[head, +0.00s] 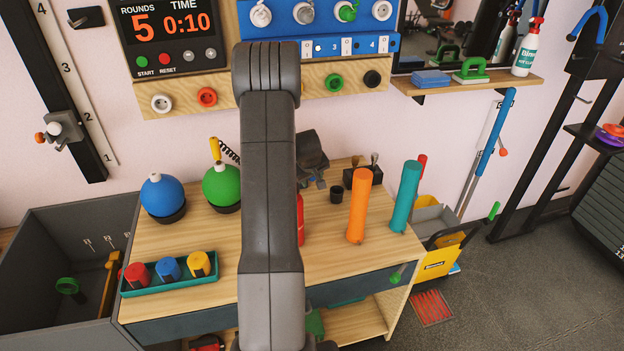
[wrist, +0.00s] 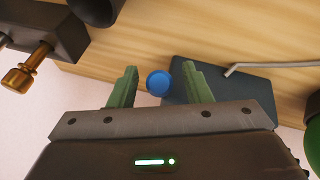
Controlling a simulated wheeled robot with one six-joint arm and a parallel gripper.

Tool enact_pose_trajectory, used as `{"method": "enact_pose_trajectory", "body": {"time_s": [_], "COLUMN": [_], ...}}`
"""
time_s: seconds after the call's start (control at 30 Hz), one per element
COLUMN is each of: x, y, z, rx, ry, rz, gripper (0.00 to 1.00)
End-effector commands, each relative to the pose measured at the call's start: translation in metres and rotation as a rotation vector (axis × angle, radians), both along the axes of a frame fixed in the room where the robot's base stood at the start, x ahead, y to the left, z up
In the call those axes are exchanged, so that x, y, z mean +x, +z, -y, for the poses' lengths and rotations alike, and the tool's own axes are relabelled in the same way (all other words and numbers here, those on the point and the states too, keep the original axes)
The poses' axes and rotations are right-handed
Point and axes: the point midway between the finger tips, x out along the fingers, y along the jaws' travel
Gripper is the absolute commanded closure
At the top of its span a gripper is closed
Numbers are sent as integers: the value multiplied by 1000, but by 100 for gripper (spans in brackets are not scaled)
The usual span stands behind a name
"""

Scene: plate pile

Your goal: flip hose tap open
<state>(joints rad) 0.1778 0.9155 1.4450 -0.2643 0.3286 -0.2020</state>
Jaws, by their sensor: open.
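My gripper (wrist: 161,70) shows in the wrist view with its two green fingers apart and nothing clamped between them. A small blue round knob (wrist: 158,83) shows between the fingertips; I cannot tell whether the fingers touch it. Beside it is a dark slab (wrist: 225,98) with a bent metal rod (wrist: 270,66). I cannot tell for sure which part is the hose tap. In the head view my arm hides the knob, and my gripper (head: 312,165) shows only partly, above the back of the wooden bench.
A dark box with a brass fitting (wrist: 22,74) is at the wrist view's left; a green ball (wrist: 314,140) is at its right. On the bench (head: 225,240) stand a dark cup (head: 336,194), orange cylinder (head: 358,207), teal cylinder (head: 405,197) and blue ball (head: 162,193).

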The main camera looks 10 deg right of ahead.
Motion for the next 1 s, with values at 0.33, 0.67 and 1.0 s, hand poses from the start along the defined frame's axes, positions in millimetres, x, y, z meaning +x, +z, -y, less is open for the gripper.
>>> {"method": "enact_pose_trajectory", "body": {"time_s": [0.33,0.67,1.0], "x": [2,2,6], "y": [-4,-4,7], "z": [1,1,1], "rx": [0,0,-4], "ry": [0,0,0], "rz": [1,0,-76], "gripper": [56,100,100]}}
